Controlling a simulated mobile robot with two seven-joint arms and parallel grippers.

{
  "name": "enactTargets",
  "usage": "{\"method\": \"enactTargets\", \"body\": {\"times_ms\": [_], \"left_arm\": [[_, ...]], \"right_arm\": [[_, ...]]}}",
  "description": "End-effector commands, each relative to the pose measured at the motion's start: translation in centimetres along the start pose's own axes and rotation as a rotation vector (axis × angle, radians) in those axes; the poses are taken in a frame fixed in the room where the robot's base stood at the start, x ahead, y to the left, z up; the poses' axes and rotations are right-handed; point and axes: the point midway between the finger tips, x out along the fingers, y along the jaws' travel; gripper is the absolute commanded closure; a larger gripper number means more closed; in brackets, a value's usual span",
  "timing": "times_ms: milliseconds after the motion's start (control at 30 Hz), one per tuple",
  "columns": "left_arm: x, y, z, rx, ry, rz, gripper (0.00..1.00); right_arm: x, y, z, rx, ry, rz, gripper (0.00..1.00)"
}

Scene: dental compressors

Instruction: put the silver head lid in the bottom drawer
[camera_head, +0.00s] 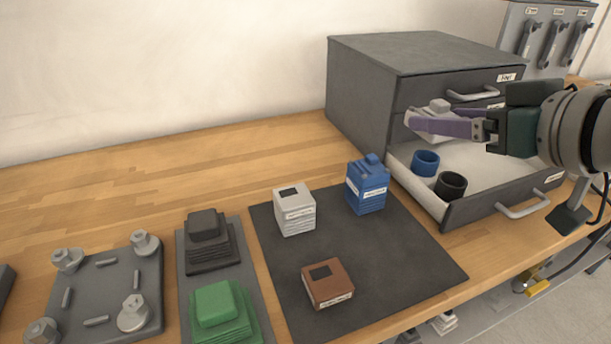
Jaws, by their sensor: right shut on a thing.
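The silver head lid (438,106) is a small light grey stepped block. My right gripper (422,124), with purple fingers, comes in from the right and is shut on it. The lid is held over the back left part of the open bottom drawer (473,209), in front of the cabinet face. The fingers hide part of the lid. The drawer is pulled out and holds a blue ring-shaped part (425,163) and a black one (451,186). My left gripper is not in view.
The grey cabinet (360,90) has shut drawers above the open one. A dark mat (391,262) carries a white block (295,211), a blue block (367,187) and a brown block (328,284). Green (218,307) and black (207,236) stepped lids stand at left. The drawer's right side is bare.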

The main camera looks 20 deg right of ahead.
Motion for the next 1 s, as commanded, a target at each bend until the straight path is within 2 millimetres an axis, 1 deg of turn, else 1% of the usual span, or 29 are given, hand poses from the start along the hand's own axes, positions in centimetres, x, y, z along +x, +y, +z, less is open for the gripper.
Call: {"method": "enactTargets", "body": {"times_ms": [33, 67, 167, 400, 500, 633, 767, 900, 1000], "left_arm": [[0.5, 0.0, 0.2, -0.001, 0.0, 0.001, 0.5], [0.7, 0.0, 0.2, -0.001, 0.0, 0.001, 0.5], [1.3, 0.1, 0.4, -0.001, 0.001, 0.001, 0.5], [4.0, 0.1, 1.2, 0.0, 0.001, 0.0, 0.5], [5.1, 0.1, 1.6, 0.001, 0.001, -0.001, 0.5], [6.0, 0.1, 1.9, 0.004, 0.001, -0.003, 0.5], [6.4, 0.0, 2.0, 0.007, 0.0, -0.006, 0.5], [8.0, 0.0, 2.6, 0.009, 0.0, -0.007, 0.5], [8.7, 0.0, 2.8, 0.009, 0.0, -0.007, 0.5]], "right_arm": [[0.4, 0.0, 0.8, 0.002, -0.001, 0.001, 0.92], [0.6, 0.0, 1.3, 0.002, -0.002, 0.002, 0.92], [1.4, 0.0, 3.5, 0.004, -0.006, 0.003, 0.92], [4.2, 0.0, 10.3, 0.002, -0.005, 0.002, 0.92], [5.2, 0.1, 12.6, 0.002, -0.003, 0.003, 0.92], [5.9, 0.1, 14.3, 0.0, -0.001, 0.004, 0.92], [6.2, 0.1, 15.1, -0.001, 0.0, 0.003, 0.92], [7.2, 0.1, 17.5, 0.0, -0.003, 0.003, 0.92], [7.7, 0.1, 18.6, -0.001, -0.002, 0.004, 0.92]]}}
